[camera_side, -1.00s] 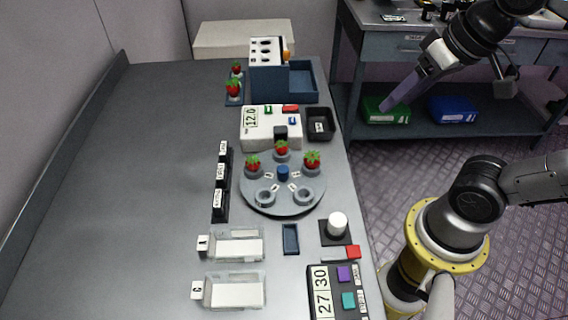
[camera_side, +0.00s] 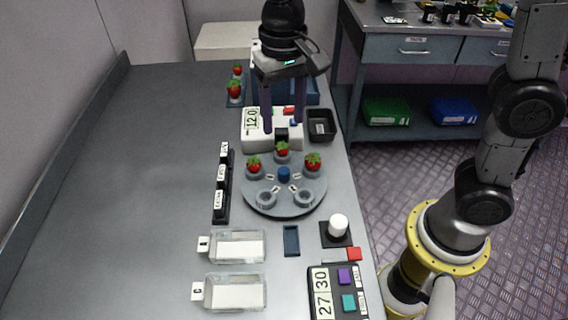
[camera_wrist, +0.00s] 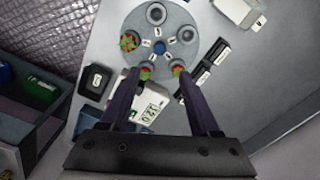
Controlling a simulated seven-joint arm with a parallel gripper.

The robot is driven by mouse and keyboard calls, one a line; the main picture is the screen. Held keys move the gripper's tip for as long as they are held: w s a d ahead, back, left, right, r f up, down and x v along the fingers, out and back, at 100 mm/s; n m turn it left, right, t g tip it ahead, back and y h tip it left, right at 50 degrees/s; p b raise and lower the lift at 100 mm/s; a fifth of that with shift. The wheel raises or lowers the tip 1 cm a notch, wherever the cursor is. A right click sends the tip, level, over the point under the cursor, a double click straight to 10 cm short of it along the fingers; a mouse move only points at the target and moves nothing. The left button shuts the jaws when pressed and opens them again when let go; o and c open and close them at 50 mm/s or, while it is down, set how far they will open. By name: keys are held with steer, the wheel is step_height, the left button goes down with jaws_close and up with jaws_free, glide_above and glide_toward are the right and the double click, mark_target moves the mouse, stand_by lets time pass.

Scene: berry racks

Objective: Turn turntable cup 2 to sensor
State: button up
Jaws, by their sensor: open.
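The round grey turntable (camera_side: 283,205) lies on the bench with a blue centre knob (camera_side: 284,174). Strawberries stand in three of its cups: one at left (camera_side: 254,163), one at the back (camera_side: 282,150) and one at right (camera_side: 313,161). Its two front cups (camera_side: 266,199) are empty. The cup numbers are too small to read. The white sensor box (camera_side: 258,130) with a "12.0" display stands just behind the turntable, its dark block (camera_side: 281,133) facing the back cup. My gripper (camera_side: 284,130) is open and empty, pointing down above the sensor box; its fingers also show in the wrist view (camera_wrist: 160,82).
A black bin (camera_side: 320,125) stands right of the sensor box. Black label racks (camera_side: 222,190) stand left of the turntable. Clear trays (camera_side: 237,246), a white knob (camera_side: 338,226) and a button panel (camera_side: 338,292) are in front. The bench's left side is clear.

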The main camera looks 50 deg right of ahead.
mark_target(284, 170)
step_height(284, 170, down, 13)
steer(key=shift+f, duration=0.15)
stand_by(0.4)
jaws_close()
stand_by(1.3)
